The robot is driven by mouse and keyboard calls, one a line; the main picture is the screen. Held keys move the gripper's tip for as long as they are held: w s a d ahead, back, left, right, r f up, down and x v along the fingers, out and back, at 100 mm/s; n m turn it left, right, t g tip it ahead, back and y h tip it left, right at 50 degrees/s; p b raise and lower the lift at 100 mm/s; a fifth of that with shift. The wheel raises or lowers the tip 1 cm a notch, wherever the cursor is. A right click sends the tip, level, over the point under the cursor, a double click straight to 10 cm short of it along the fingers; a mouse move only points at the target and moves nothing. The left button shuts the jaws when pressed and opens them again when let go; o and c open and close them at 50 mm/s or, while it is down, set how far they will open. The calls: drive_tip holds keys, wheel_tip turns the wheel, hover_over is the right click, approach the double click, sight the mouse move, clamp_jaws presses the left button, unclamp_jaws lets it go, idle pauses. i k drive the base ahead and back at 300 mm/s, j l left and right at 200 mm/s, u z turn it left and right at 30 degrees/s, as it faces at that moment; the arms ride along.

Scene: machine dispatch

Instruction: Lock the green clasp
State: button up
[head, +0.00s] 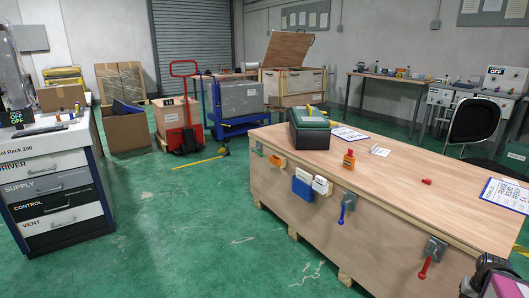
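No clearly green clasp shows. The long wooden crate (300,207) has a clasp with a blue lever (347,206) on its front side and one with a red lever (428,259) nearer to me. Both levers hang downward. A small grey fitting (257,148) sits at the crate's far left end; its colour and lever are too small to tell. A dark part at the bottom right corner, beside a pink piece, seems to be my arm's end, right of the red lever; its fingertips are not visible.
A drawer cabinet (57,188) stands left.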

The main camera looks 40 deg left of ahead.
sight(261, 154)
drive_tip(key=u, duration=1.75)
drive_tip(key=i+j, duration=0.15)
drive_tip(key=i, duration=0.35)
drive_tip(key=i+j, duration=0.15)
drive_tip(key=i, duration=0.3)
drive_tip(key=i+j, duration=0.15)
drive_tip(key=i, duration=0.35)
drive_tip(key=i+j, duration=0.15)
drive_tip(key=i, duration=0.3)
drive_tip(key=i+j, duration=0.15)
drive_tip(key=i, duration=0.35)
drive_tip(key=i+j, duration=0.15)
drive_tip(key=i, duration=0.35)
drive_tip(key=z, duration=0.05)
